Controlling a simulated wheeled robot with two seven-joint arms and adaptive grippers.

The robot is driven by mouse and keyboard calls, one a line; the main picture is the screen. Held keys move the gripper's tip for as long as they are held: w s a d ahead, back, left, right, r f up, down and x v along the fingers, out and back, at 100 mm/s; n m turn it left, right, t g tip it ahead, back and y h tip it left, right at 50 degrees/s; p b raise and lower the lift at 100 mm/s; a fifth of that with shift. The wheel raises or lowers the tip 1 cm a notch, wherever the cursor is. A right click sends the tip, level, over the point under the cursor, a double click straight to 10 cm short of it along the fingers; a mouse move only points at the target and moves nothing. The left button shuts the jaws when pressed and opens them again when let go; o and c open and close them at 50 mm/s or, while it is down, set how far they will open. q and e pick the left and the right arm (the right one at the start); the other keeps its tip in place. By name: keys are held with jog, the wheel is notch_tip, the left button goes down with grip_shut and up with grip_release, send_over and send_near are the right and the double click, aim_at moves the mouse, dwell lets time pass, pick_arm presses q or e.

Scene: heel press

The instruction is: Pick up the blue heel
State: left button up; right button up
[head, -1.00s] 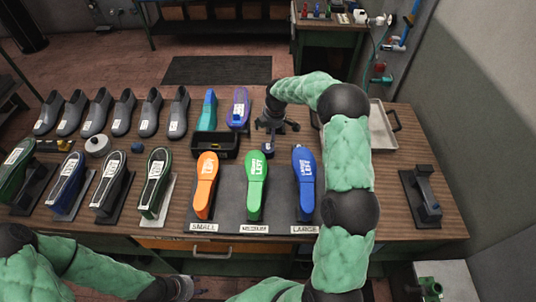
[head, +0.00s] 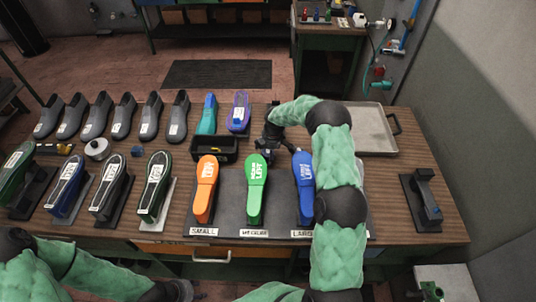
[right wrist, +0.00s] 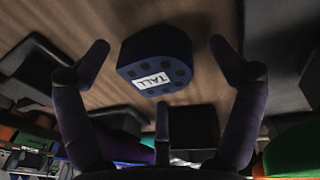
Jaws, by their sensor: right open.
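The blue heel (right wrist: 155,60) is a dark blue block with a white TALL label and dark round spots, standing on the wooden table in the right wrist view. My right gripper (right wrist: 160,75) is open, its fingers spread to either side of the heel, apart from it. In the head view my right gripper (head: 268,148) is low over the table behind the green and blue lasts, and mostly hides the heel. My left gripper (head: 185,291) is at the bottom edge, in front of the table; its fingers are not clear.
The orange (head: 205,185), green (head: 256,185) and blue (head: 303,180) lasts stand on a dark labelled base in front. A black bin (head: 213,157) is left of my right gripper. A metal tray (head: 365,128) lies to the right. Grey shoes (head: 123,115) line the back left.

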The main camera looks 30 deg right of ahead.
jog(key=shift+f, duration=0.1)
jog(key=c, duration=1.7)
